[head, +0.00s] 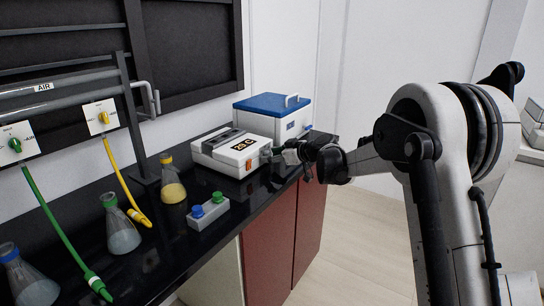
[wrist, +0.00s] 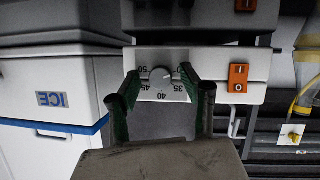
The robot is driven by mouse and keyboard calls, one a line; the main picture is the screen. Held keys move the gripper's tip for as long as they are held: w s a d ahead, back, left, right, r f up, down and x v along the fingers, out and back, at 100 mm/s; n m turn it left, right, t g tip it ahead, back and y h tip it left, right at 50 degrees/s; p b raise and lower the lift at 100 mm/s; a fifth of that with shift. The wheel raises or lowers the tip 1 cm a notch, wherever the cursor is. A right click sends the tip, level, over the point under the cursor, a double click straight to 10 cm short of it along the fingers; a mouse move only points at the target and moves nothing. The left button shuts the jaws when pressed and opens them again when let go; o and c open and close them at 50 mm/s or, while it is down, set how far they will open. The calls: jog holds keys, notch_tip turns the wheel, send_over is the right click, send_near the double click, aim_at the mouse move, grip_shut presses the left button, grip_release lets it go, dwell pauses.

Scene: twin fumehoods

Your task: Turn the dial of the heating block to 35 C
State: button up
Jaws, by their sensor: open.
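The heating block (head: 232,152) is a white box on the black bench in the head view, with a dark display that seems to read about 25. In the wrist view its front panel (wrist: 212,80) holds a round grey dial (wrist: 160,74) above a printed scale with 50, 45, 40 and 35. The number the dial points at is too small to tell. My gripper (wrist: 159,76) is open in the wrist view, one green-padded finger on each side of the dial. Contact with the dial cannot be told. In the head view my gripper (head: 279,151) is at the block's front, hiding the dial.
A white ICE box (head: 272,121) with a blue lid stands behind the block. An orange switch (wrist: 238,78) is right of the dial. A small block with blue and green caps (head: 208,211) and several flasks stand nearer on the bench. Floor beyond the red cabinets is clear.

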grip_shut()
dwell(0.3)
jog(key=m+g, duration=0.1)
jog(key=m, duration=0.1)
jog(key=m+g+y, duration=0.1)
jog(key=m, duration=0.1)
jog(key=shift+w+d+g+y, duration=0.1)
jog(key=shift+g+y, duration=0.2)
jog(key=m+g+y+b, duration=0.1)
jog(key=m, duration=0.2)
jog(key=shift+g, duration=0.3)
jog(key=shift+y, duration=0.3)
grip_release()
